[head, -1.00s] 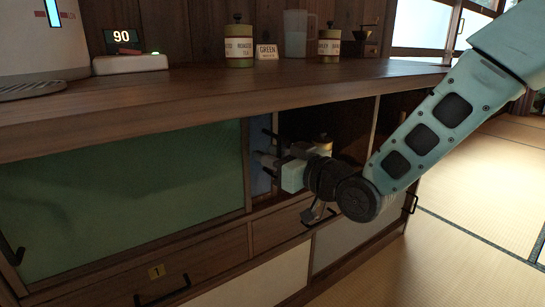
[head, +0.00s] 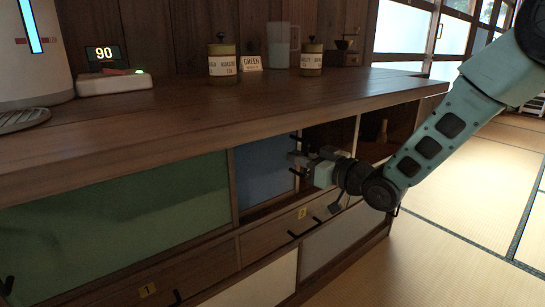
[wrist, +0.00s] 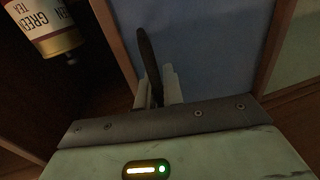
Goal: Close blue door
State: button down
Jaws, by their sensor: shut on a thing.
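The blue door (head: 262,168) is a sliding panel in the cabinet's upper row, beside the green door (head: 120,215). It covers part of its bay; a dark opening (head: 328,136) shows to its right. My gripper (head: 297,159) is at the door's right edge, shut on its dark upright handle (wrist: 149,62). In the wrist view the pale fingers (wrist: 163,92) are around the handle's lower part, and the blue door (wrist: 212,45) fills the middle. The fingertips are small and partly hidden in the head view.
A labelled green tea can (wrist: 45,28) stands inside the open bay. Drawers with black handles (head: 318,225) lie below. The countertop (head: 200,105) overhangs above, holding cans, a jug (head: 283,45) and a scale (head: 113,82). Tatami floor (head: 450,240) is clear at right.

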jog(key=w+d+p, duration=0.2)
jog(key=w+d, duration=0.1)
jog(key=d, duration=0.2)
jog(key=w+d+p, duration=0.2)
jog(key=w+d, duration=0.2)
jog(key=d, duration=0.2)
jog(key=w+d+p, duration=0.2)
jog(key=w+d, duration=0.2)
jog(key=d, duration=0.1)
jog(key=shift+d, duration=0.25)
jog(key=shift+w+d, duration=0.1)
jog(key=c, duration=1.5)
grip_release()
jog(key=p+v, duration=0.5)
jog(key=v, duration=1.2)
jog(key=shift+d+r, duration=0.1)
